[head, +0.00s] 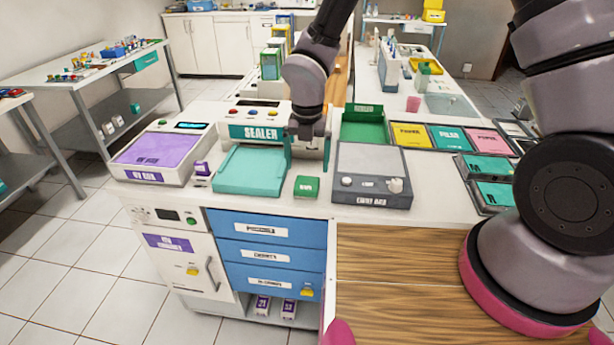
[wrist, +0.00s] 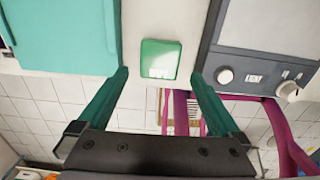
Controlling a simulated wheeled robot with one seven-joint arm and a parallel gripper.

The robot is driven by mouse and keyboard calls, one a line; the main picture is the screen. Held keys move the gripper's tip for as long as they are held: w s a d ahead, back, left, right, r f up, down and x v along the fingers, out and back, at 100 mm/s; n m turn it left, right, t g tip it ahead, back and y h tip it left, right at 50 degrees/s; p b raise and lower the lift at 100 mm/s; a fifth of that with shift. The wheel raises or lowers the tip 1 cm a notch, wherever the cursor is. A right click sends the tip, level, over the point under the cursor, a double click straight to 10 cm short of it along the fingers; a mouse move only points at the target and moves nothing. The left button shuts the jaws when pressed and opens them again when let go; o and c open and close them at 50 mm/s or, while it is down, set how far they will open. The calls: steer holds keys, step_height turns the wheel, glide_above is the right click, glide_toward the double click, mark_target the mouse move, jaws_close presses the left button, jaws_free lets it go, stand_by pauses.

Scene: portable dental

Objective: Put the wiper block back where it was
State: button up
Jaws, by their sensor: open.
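A small green block (head: 307,186) with a white label lies on the white counter, between the teal tray of the sealer and the grey light box. It also shows in the wrist view (wrist: 160,58), ahead of and between my fingertips. Its label is too blurred to read, so I cannot tell for sure that it is the wiper block. A small purple block (head: 202,168) stands left of the teal tray. My gripper (head: 308,153) is open and empty above the counter, just behind the green block in the head view. Its two teal fingers (wrist: 160,76) are spread wider than the block.
The sealer (head: 258,132) stands behind its teal tray (head: 250,172). The light box (head: 372,178) with knobs is close on the right. A green open bin (head: 364,126) and coloured trays (head: 410,136) lie beyond. The purple-topped bath (head: 160,150) is at left. Blue drawers (head: 265,255) are below.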

mark_target(307, 183)
steer(key=w+d+r+m+t, duration=0.1)
steer(key=w+d+r+m, duration=0.1)
steer(key=d+r+m, duration=0.85)
steer(key=w+d+r+m+t, duration=0.2)
steer(key=d+r+m, duration=0.5)
steer(key=r, duration=0.6)
steer(key=s+d+r+m+t+y, duration=0.1)
steer(key=s+d+r+m, duration=0.4)
steer(key=m, duration=0.6)
steer(key=s+d+r+m+t, duration=0.3)
steer(key=s+d+r+m, duration=0.3)
steer(key=m, duration=0.5)
steer(key=shift+s+d+r+y, duration=0.25)
steer(key=shift+d+r+y, duration=0.15)
steer(key=shift+d+r, duration=0.6)
